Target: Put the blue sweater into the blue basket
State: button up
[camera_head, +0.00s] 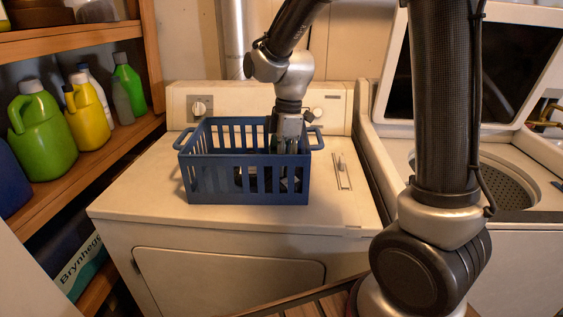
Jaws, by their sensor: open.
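The blue basket (247,160), with slatted walls and a handle at each side, stands upright on the white dryer top. My gripper (270,180) reaches down inside the basket near its right end. Its dark fingers show only in parts through the front slats. It is open, and I see nothing held in it. I cannot make out the blue sweater in this view. The front wall hides much of the basket's floor.
The dryer top (140,190) is clear around the basket. An open washer (500,180) stands at right, partly behind my arm. At left, wooden shelves hold a green jug (40,135), a yellow bottle (87,115) and other bottles. The control panel (195,106) rises behind the basket.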

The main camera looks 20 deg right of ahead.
notch_tip(320, 180, up, 12)
jog(key=d, duration=0.2)
jog(key=s+d+m+t, duration=0.2)
jog(key=s+d+m, duration=0.4)
jog(key=s+m, duration=0.3)
jog(key=s+d+m+t+h, duration=0.1)
jog(key=s+d+m+t, duration=0.1)
jog(key=s+d+m, duration=0.5)
jog(key=s+m, duration=0.2)
jog(key=s, duration=0.1)
jog(key=shift+s+d+r+t, duration=0.25)
jog(key=shift+d+r+t, duration=0.05)
jog(key=shift+r+t, duration=0.1)
